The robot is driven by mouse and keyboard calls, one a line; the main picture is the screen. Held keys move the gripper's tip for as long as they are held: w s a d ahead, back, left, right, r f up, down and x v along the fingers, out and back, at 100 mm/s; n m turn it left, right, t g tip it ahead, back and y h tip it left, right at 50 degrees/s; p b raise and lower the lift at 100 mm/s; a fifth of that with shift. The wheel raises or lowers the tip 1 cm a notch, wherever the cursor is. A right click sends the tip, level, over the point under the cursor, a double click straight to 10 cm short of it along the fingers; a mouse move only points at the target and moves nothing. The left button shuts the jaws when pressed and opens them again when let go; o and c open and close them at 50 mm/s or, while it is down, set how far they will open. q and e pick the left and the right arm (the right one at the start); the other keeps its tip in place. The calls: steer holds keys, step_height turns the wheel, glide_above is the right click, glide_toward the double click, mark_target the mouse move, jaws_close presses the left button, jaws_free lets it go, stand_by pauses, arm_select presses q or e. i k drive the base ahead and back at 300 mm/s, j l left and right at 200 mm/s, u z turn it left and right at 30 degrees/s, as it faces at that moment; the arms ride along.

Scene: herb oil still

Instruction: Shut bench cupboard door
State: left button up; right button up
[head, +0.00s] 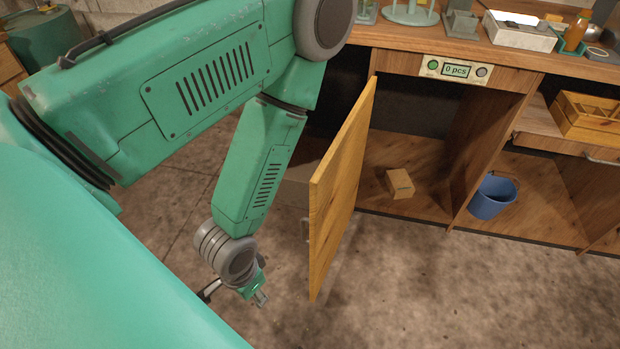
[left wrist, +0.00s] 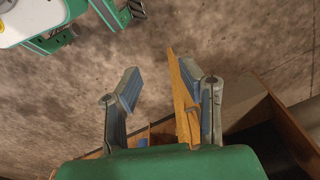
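The yellow-brown wooden cupboard door (head: 341,190) stands open, jutting out from the bench front toward me. A small handle (head: 305,230) shows on its left face. My left gripper (head: 250,292) is low over the floor, left of the door in the head view, with its fingers apart and nothing held. In the left wrist view, the fingers (left wrist: 163,95) are spread. The door (left wrist: 182,92) shows nearly edge-on between them, close to the right finger; I cannot tell whether they touch. My right gripper is not seen.
The open bench cupboard (head: 410,145) holds a small wooden block (head: 399,184). A blue bucket (head: 491,197) stands in the compartment to its right. A counter panel (head: 455,69) sits above. The concrete floor (head: 420,300) before the bench is clear.

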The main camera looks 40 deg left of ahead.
mark_target(333, 186)
steer(key=j+z, duration=0.25)
steer(key=j, duration=1.7)
